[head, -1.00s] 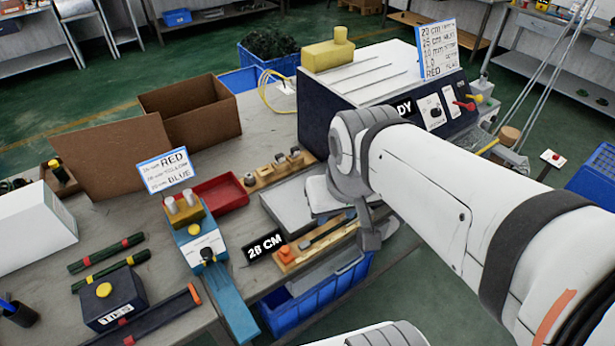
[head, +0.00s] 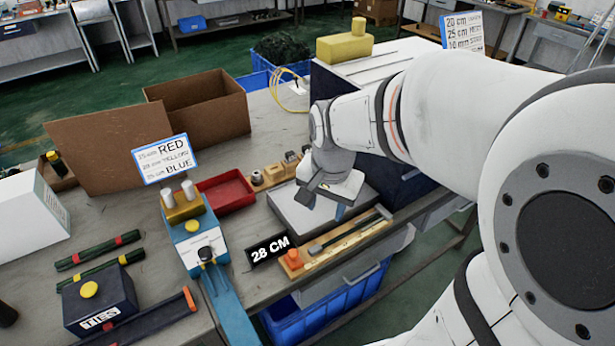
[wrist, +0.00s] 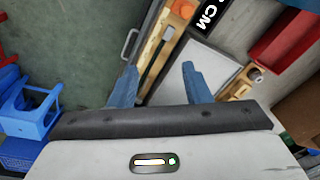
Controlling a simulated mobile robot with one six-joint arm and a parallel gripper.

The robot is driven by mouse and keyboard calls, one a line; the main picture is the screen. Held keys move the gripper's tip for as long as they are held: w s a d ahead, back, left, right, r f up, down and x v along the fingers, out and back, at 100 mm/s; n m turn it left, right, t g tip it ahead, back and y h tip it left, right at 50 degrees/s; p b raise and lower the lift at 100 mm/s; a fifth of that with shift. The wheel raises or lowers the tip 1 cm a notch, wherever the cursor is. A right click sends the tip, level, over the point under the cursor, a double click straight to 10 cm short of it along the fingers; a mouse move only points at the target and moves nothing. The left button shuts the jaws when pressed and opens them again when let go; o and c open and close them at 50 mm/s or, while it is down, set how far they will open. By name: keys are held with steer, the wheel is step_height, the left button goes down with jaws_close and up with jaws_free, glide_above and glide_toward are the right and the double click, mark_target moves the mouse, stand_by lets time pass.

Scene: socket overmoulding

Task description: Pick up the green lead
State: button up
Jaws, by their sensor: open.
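I cannot make out a plainly green lead in either view. Two dark green rods, one with a red band (head: 98,250) and one with a yellow band (head: 103,269), lie side by side at the left of the bench. My gripper (wrist: 158,84) is open with nothing between its blue fingers. It also shows in the head view (head: 328,206), above the grey plate (head: 293,208) and well to the right of the rods. In the wrist view, a wooden board (wrist: 172,28) with a dark bar (wrist: 158,55) lies below and beyond the fingers.
A dark blue box (head: 99,306) sits in front of the rods. A blue crate (head: 330,305) is below the bench edge.

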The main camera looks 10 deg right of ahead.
mark_target(317, 248)
steer(key=w+f+m+b, duration=0.1)
steer(key=w+f+m, duration=0.1)
steer(key=f, duration=0.2)
steer(key=w+f+m+g+b, duration=0.1)
steer(key=w+f+m+b, duration=0.1)
steer(key=f, duration=0.3)
steer(key=w+f+m+b, duration=0.2)
steer(key=f, duration=0.3)
step_height(317, 248, down, 8)
steer(key=shift+s+d+r+b, duration=0.1)
steer(key=shift+d+r+b, duration=0.1)
steer(key=shift+b, duration=0.25)
steer(key=shift+c, duration=0.3)
jaws_close()
